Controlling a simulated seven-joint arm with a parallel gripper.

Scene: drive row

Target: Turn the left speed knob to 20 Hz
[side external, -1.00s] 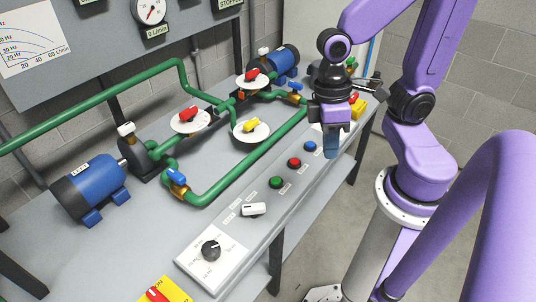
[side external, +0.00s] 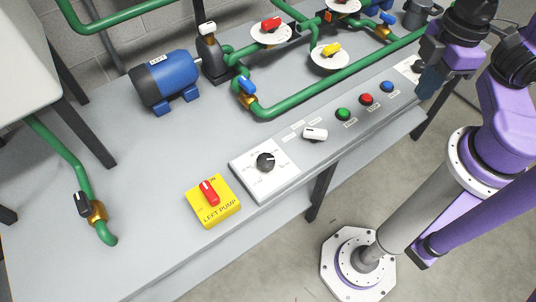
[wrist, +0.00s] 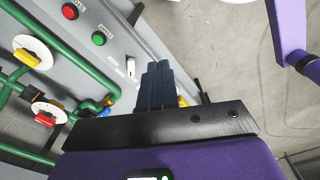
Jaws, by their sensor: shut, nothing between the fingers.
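The left speed knob (side external: 265,162) is a black round knob on a white dial plate (side external: 284,180), at the front of the bench in the side external view. The dial's figures are too small to read. My gripper (side external: 428,86) is at the upper right of that view, right of the blue button and well away from the knob. In the wrist view my gripper (wrist: 158,84) has its dark fingers together with nothing between them. The left speed knob does not show in the wrist view.
A yellow LEFT PUMP plate (side external: 228,212) with a red switch (side external: 209,192) lies left of the dial. A white selector switch (side external: 315,134) and green (side external: 343,114), red (side external: 366,99) and blue (side external: 387,87) buttons lie right. Green pipes (side external: 330,88) run behind.

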